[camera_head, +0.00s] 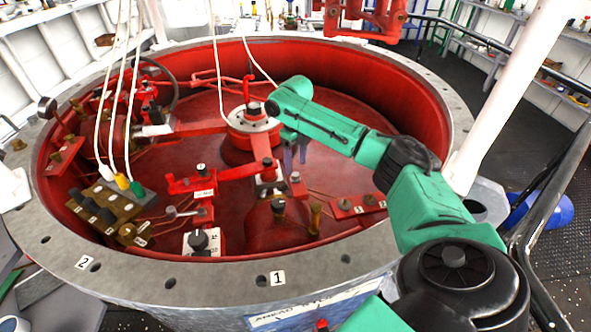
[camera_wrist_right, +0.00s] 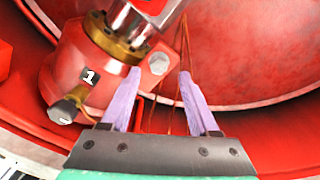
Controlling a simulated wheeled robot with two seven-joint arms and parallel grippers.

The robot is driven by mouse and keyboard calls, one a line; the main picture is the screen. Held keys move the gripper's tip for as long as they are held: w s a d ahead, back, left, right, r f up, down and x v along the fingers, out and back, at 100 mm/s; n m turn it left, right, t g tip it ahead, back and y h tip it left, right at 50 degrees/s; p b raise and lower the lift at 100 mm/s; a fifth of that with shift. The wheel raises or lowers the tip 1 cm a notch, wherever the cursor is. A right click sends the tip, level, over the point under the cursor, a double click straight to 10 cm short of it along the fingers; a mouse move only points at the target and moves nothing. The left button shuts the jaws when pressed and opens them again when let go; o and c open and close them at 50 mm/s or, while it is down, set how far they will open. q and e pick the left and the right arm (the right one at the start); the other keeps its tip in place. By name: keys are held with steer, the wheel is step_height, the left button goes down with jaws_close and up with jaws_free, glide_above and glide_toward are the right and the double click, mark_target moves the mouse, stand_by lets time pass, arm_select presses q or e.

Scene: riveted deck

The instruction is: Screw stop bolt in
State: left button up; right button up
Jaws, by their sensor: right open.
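A grey hex bolt head (camera_wrist_right: 158,64), which looks like the stop bolt, sits on a red block (camera_wrist_right: 72,52) marked 1 in the right wrist view. I cannot tell how deep its hidden shank is seated. My right gripper (camera_wrist_right: 160,76) is open, with its pale purple fingers either side of the bolt head in that picture and no clear contact. In the head view, the right gripper (camera_head: 296,157) points down into the red round well (camera_head: 400,85), right of the central hub. My left gripper is not in view.
A silver shaft in a brass collar (camera_wrist_right: 115,38) rises beside the bolt, and a brass fitting (camera_wrist_right: 70,106) projects from the block. In the head view, a grey riveted rim (camera_head: 215,284) surrounds the well. White cables (camera_head: 130,80) hang at the left.

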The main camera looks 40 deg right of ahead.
mark_target(296, 174)
step_height(296, 174, down, 3)
steer(key=shift+s+a+r, duration=0.1)
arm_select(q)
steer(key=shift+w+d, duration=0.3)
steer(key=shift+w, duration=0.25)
arm_select(e)
steer(key=shift+f, duration=0.3)
jaws_close()
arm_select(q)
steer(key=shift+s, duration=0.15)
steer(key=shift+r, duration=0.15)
arm_select(e)
steer(key=shift+r, duration=0.1)
